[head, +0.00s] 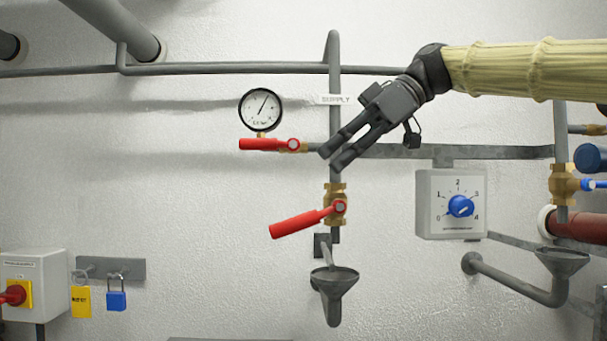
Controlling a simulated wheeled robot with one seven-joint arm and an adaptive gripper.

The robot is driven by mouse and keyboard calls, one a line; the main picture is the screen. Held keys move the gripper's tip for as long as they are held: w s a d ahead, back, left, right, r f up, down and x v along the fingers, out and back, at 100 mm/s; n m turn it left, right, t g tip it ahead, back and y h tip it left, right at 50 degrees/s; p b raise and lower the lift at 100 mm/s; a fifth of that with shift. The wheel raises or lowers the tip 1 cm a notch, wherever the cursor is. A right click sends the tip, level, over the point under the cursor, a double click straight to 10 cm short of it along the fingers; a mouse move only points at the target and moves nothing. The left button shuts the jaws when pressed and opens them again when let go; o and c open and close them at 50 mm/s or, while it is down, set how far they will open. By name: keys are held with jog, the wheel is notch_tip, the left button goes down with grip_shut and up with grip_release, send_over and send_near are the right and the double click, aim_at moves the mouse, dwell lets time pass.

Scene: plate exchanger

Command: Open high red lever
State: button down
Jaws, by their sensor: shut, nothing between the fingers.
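The high red lever (268,144) lies level on a small brass valve just under a round pressure gauge (261,109), its handle pointing left. A second, lower red lever (300,221) sits on a brass valve (336,204) on the vertical pipe; its handle slopes down to the left. My gripper (333,160) comes in from the upper right, with its fingertips in front of the vertical pipe. It is shut and empty. The tips appear just right of the high lever's pivot and above the lower valve; I cannot tell their depth from the wall.
A grey control box (451,204) with a blue knob stands right of the pipe. A grey funnel (334,281) is below the lower valve. A blue padlock (116,293) and yellow tag hang at lower left. The wall left of the levers is clear.

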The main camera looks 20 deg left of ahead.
aim_at(294, 217)
jog(key=shift+y, duration=0.6)
jog(key=p+x, duration=0.2)
jog(key=x, duration=0.1)
jog(key=p+x, duration=0.1)
jog(key=x, duration=0.2)
jog(key=f+p+x, duration=0.1)
jog(key=p+x, duration=0.1)
jog(key=x, duration=0.1)
jog(key=shift+s+d+f+p, duration=0.15)
jog(key=shift+d+f+p, duration=0.05)
jog(key=shift+d+p, duration=0.1)
jog(key=shift+a+f, duration=0.1)
jog(key=shift+s, duration=0.15)
